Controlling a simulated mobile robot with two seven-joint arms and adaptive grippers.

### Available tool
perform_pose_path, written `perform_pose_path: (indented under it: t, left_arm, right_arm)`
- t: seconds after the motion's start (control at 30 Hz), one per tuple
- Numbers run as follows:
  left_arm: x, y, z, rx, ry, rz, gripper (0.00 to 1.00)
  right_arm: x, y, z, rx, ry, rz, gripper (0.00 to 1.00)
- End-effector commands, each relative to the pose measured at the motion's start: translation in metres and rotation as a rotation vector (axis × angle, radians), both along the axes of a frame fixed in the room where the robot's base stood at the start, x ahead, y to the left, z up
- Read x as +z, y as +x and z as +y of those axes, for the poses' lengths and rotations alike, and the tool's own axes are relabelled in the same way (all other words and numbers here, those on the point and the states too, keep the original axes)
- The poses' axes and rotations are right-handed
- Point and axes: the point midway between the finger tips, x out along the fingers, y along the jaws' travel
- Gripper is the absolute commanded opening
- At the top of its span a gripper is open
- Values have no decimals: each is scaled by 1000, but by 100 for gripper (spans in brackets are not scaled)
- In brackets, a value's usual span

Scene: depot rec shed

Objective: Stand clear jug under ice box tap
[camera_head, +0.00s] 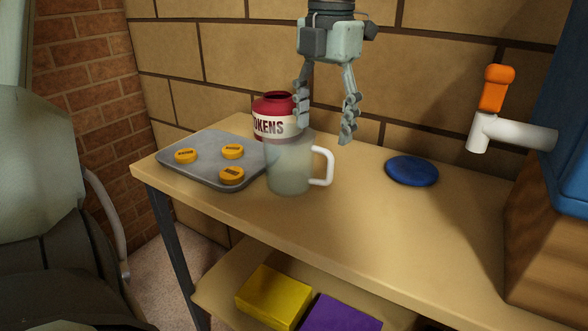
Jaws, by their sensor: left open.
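The clear jug (289,170) stands upright on the wooden table, its white handle (324,166) to the right. My left gripper (323,133) hangs fingers down from the top of the view, above and behind the jug. Its fingers are spread with nothing seen between them. One finger overlaps the right side of the red jar in the picture; I cannot tell if they touch. The ice box (566,125) is blue and cut off at the right edge. Its tap (500,132) is white with an orange lever (496,88) and sticks out leftward over the table. My right gripper is not seen.
A red jar (274,104) labelled as tokens stands behind the jug. A grey tray (214,178) with several yellow tokens lies left of it. A blue disc (412,170) lies between jug and tap. The tabletop (400,230) in front is clear. Yellow and purple boxes sit on the lower shelf.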

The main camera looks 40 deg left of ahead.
Motion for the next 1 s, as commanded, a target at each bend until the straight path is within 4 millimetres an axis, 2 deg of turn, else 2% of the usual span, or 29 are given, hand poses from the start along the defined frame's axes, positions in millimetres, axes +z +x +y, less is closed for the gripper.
perform_pose_path:
  t: [0.03,0.23,0.5,0.73,1.0]
  left_arm:
    - [-8,-1,0,-1,-2,4,65]
    - [-25,-2,-2,-4,-2,3,65]
    - [-62,-3,-4,-1,-2,2,65]
    - [-64,-3,-3,-2,-1,-1,65]
    - [-64,-3,-3,-2,-1,0,33]
  right_arm:
    - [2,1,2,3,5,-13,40]
    - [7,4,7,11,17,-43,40]
    - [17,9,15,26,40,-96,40]
    - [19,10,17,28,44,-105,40]
    - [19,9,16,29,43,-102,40]
